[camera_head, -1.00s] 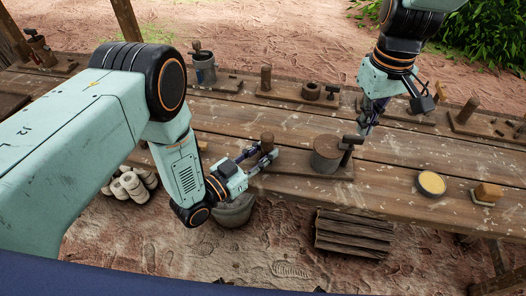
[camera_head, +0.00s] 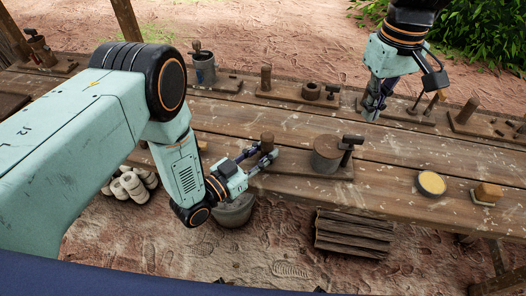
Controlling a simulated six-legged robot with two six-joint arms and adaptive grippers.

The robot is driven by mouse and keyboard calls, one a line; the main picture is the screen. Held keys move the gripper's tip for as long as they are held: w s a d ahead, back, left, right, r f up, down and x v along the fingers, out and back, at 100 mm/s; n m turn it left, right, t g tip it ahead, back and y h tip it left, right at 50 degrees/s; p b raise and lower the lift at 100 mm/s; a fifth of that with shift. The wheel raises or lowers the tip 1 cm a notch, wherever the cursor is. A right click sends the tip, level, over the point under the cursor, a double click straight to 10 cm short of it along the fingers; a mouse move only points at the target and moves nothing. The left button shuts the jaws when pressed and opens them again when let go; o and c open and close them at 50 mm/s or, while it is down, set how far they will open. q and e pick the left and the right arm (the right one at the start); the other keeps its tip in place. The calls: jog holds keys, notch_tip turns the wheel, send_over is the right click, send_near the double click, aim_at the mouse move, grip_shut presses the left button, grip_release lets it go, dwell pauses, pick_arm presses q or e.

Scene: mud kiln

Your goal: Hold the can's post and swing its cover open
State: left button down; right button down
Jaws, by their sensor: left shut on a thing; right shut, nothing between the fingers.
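The can (camera_head: 325,157) is a brown cylinder on a wooden base board (camera_head: 315,178) near the table's front edge. Its flat cover (camera_head: 327,146) lies on top, and a dark T-shaped handle (camera_head: 349,143) stands at its right side. The wooden post (camera_head: 267,138) rises from the left end of the same board. My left gripper (camera_head: 266,153) is shut on the post, with its fingers around it. My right gripper (camera_head: 371,114) is shut and empty, above the table behind and to the right of the can, apart from the handle.
A yellow-topped round tin (camera_head: 431,184) and a wooden block (camera_head: 487,193) stand to the right. Similar boards with posts, such as one with a ring-shaped piece (camera_head: 311,91), line the back edge. A grey pot (camera_head: 204,68) stands there too. The middle planks are mostly clear.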

pick_arm(q)
jog(key=c, duration=1)
grip_release()
jog(key=shift+o, duration=0.2)
jog(key=v, duration=1.2)
jog(key=shift+s, duration=0.1)
